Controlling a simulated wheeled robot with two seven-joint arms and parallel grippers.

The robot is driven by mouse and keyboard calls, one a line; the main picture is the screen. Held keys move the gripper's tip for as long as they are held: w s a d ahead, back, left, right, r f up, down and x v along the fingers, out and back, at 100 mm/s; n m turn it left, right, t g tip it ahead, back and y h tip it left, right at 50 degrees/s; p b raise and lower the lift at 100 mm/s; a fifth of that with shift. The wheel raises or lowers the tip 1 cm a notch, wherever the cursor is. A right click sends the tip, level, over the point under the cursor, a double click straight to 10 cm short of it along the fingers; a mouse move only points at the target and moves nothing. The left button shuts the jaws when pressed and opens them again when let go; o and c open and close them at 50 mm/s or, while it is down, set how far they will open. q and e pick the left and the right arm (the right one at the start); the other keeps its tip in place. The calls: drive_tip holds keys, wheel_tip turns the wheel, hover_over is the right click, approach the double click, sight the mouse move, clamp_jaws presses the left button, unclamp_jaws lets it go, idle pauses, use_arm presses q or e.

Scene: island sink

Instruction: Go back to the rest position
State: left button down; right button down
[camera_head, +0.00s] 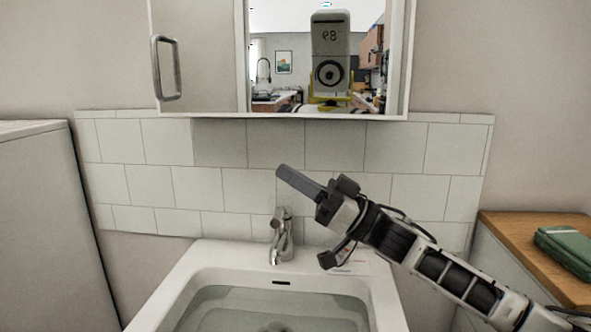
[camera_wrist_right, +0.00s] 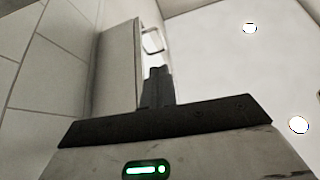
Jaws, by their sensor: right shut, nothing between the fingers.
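My right gripper (camera_head: 283,172) is shut and empty. In the head view its arm comes in from the lower right, and the fingers point up and left, in front of the tiled wall above the sink's back edge. In the right wrist view the closed fingers (camera_wrist_right: 157,88) point up toward the mirror cabinet (camera_wrist_right: 118,70) and ceiling. My left gripper and arm do not show.
A chrome faucet (camera_head: 281,240) stands on the white sink (camera_head: 205,262), below the right gripper. A mirror cabinet (camera_head: 200,60) hangs above. A wooden counter (camera_head: 520,240) with a folded green cloth (camera_head: 566,247) is at the right. A grey-white cabinet (camera_head: 40,220) stands at the left.

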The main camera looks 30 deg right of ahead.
drive_tip(key=s+a+r, duration=0.3)
drive_tip(key=s, duration=0.3)
drive_tip(key=shift+s+a, duration=0.3)
